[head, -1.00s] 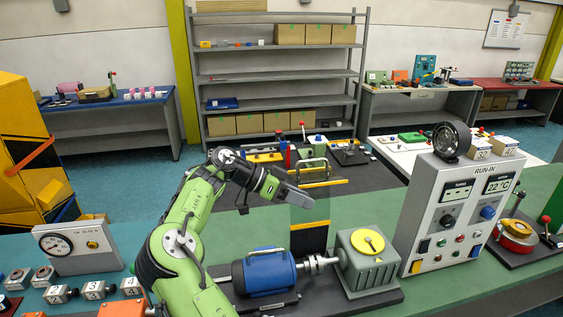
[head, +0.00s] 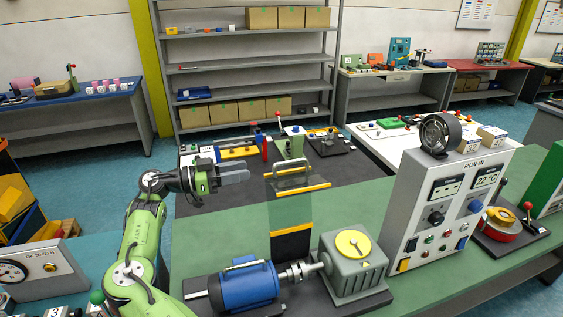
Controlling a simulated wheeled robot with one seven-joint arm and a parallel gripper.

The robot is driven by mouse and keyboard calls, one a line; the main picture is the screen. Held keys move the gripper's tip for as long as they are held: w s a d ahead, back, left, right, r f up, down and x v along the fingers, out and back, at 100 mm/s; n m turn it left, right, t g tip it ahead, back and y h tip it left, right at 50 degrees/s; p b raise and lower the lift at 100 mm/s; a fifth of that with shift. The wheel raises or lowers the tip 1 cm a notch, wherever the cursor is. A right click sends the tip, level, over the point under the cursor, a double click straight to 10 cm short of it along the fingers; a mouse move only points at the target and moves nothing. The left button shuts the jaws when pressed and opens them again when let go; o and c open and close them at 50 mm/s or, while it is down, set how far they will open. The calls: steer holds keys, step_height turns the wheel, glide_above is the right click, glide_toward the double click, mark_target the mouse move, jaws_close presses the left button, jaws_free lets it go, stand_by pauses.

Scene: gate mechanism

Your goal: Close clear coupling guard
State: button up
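The clear coupling guard (head: 290,212) stands upright, raised behind the motor coupling. It is a see-through panel with yellow-and-black edge strips and a metal handle (head: 294,166) near its top. The coupling (head: 300,271) between the blue motor (head: 249,286) and the grey gearbox (head: 352,268) is uncovered. My gripper (head: 238,173) is to the left of the guard at about handle height, pointing right toward it. Its two fingers look apart, with nothing between them, and do not appear to touch the handle.
The grey RUN-IN control box (head: 450,210) stands right of the gearbox. A red and yellow device (head: 503,228) is farther right. Behind the guard is a dark bench area with small fixtures (head: 290,145). The green bench top is clear between guard and control box.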

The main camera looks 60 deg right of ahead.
mark_target(283, 162)
steer(key=p+x, duration=0.1)
steer(key=x, duration=1)
steer(key=shift+s+d, duration=0.2)
steer(key=shift+d, duration=0.15)
steer(key=shift+s+d+f, duration=0.15)
steer(key=shift+s+d, duration=0.1)
steer(key=shift+d, duration=0.1)
steer(key=shift+a, duration=0.1)
jaws_close()
